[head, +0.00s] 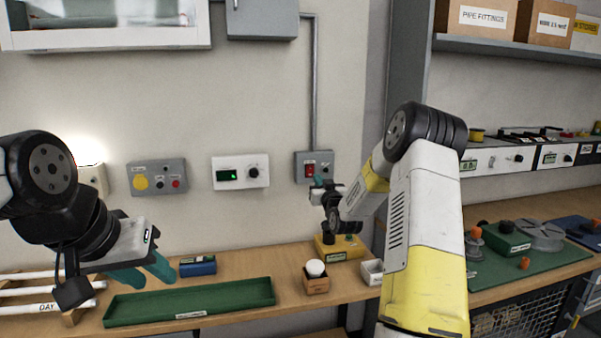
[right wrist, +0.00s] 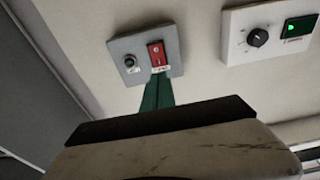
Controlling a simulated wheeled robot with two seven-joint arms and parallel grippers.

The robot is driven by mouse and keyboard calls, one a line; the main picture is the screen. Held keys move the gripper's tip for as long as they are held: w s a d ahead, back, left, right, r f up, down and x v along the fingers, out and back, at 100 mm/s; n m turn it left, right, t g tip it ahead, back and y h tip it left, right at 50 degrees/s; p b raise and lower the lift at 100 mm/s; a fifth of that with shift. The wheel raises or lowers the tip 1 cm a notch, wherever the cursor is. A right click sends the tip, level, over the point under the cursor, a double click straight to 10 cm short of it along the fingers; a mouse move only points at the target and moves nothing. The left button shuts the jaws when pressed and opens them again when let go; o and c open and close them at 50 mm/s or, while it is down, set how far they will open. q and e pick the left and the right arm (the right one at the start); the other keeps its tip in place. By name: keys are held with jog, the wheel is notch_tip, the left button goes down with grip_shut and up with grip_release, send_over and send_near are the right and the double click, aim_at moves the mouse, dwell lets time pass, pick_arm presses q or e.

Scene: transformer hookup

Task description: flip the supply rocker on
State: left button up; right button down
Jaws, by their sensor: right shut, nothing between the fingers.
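The supply rocker is a red switch (head: 310,170) on a grey wall box (head: 326,163), beside a small round knob. In the right wrist view the red rocker (right wrist: 156,54) sits in the box's grey plate (right wrist: 117,47), with the knob (right wrist: 131,64) to its left. My right gripper (head: 319,183) is shut and empty, its green fingertips just below the rocker. In the right wrist view the fingertips (right wrist: 157,90) reach the rocker's lower edge; I cannot tell whether they touch it. My left gripper (head: 152,272) hangs over the bench at the left with its green fingers apart.
A white panel with a lit green display (head: 240,172) and a grey panel with a yellow button (head: 157,177) are on the wall to the left. Below are a green tray (head: 190,302), a wooden block with a white knob (head: 317,279) and a yellow box (head: 338,249).

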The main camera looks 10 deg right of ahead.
aim_at(310, 168)
jog(key=w, duration=0.5)
jog(key=w+r, duration=0.1)
jog(key=w, duration=0.1)
jog(key=shift+w+a, duration=0.15)
jog(key=shift+w, duration=0.2)
jog(key=shift+w+r, duration=0.15)
jog(key=shift+w, duration=0.05)
jog(key=shift+s, duration=0.15)
